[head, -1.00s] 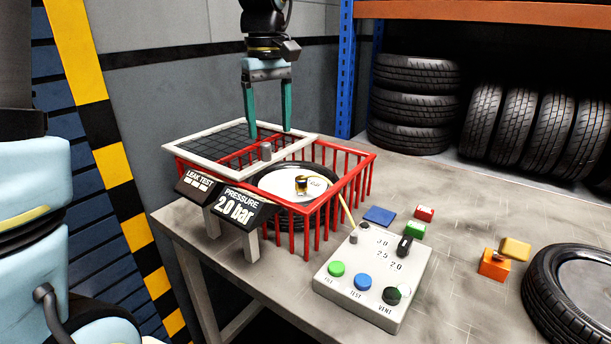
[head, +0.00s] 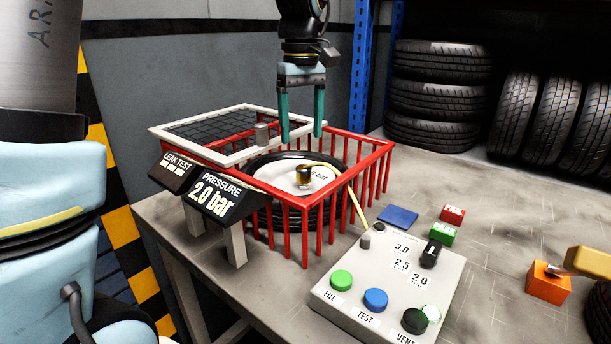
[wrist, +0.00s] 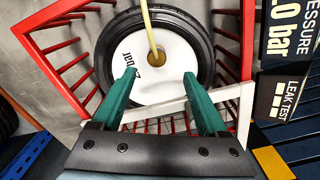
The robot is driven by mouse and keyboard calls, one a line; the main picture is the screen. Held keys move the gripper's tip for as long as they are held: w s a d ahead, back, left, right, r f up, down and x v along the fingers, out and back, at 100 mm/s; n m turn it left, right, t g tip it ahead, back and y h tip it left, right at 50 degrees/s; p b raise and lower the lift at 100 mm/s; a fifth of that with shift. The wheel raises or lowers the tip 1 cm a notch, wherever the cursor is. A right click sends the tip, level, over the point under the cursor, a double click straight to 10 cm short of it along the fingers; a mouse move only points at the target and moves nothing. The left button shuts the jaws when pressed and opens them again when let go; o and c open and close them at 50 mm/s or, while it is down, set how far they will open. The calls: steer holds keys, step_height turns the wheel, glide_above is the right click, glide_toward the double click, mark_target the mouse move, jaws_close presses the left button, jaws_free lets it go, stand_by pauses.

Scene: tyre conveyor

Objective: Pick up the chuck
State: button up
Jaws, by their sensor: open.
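The chuck (head: 303,175) is a small brass and black fitting with a yellow hose. It sits on the pale disc (head: 282,176) of the wheel lying in the red cage (head: 376,170). In the wrist view the brass chuck (wrist: 155,64) shows just beyond the fingertips, near the middle of the disc, with the hose running up from it. My gripper (head: 301,136) has two green fingers, open and empty, pointing down above the cage. In the wrist view the fingertips (wrist: 159,74) stand apart on either side of the chuck's line, and nothing is between them.
The cage's white-framed mesh lid (head: 215,133) stands open at the left. Two display boxes (head: 215,199) stand in front of it. A button panel (head: 385,290) is at the front right, with small coloured blocks (head: 443,233) behind it. Tyres (head: 435,95) are stacked at the back.

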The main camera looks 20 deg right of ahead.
glide_above(304, 167)
steer(key=f, duration=0.4)
steer(key=shift+s+a, duration=0.1)
steer(key=shift+a, duration=0.15)
steer(key=shift+d+f+p, duration=0.15)
steer(key=shift+f+p, duration=0.3)
steer(key=shift+f, duration=0.9)
steer(key=shift+d+f+p, duration=0.1)
steer(key=shift+f+p, duration=0.3)
steer(key=shift+f, duration=0.9)
jaws_close()
